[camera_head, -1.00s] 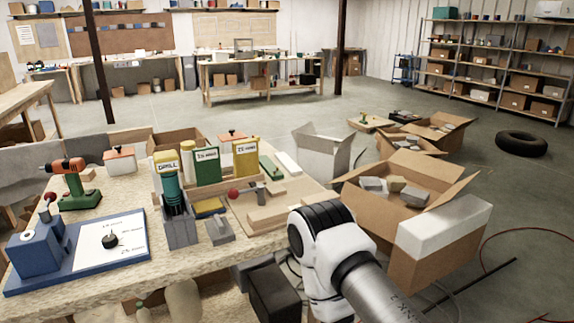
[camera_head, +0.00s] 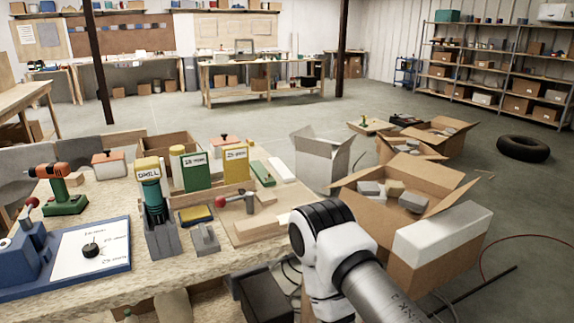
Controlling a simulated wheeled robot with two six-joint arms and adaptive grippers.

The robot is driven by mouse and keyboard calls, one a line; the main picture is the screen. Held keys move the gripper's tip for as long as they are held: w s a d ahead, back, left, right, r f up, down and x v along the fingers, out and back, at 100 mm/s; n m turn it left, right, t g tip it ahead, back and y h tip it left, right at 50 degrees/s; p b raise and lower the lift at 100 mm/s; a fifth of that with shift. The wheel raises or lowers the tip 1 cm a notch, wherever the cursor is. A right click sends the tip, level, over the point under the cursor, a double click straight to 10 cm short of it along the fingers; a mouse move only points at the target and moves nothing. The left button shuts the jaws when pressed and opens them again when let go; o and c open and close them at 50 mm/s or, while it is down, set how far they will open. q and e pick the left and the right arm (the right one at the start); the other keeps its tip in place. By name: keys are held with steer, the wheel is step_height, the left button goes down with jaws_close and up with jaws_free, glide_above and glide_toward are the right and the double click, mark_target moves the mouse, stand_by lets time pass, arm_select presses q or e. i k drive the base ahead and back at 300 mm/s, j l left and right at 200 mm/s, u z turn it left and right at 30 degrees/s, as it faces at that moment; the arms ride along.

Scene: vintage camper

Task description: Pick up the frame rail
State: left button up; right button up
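On the workbench (camera_head: 110,290), a light wooden board (camera_head: 236,237) carries several pale wooden bars, among them a long bar (camera_head: 262,224) along its front. A red-knobbed clamp-like tool (camera_head: 237,201) lies on the board. A green strip (camera_head: 262,173) and a white strip (camera_head: 282,168) lie behind it. I cannot tell for sure which piece is the frame rail; the front wooden bar looks most like one. Links of my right arm show at the bottom, right of the bench edge, but its gripper is out of view. My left arm and gripper are not in view.
A grey stand (camera_head: 160,237) holds a "DRILL" bottle. An orange drill (camera_head: 55,188) and a blue fixture (camera_head: 55,268) are at left. Open cartons (camera_head: 378,218) stand on the floor at right.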

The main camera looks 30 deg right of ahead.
mark_target(285, 175)
steer(key=i+l, duration=0.15)
steer(key=l, duration=0.4)
steer(key=i+l, duration=0.15)
steer(key=l, duration=0.4)
steer(key=i+l, duration=0.15)
steer(key=l, duration=0.4)
steer(key=i+l, duration=0.1)
steer(key=l, duration=0.45)
steer(key=i+l, duration=0.15)
steer(key=l, duration=0.4)
steer(key=i+l+u, duration=0.1)
steer(key=l, duration=0.45)
steer(key=i+l, duration=0.2)
steer(key=l, duration=0.35)
steer(key=i+l, duration=0.1)
steer(key=l, duration=0.45)
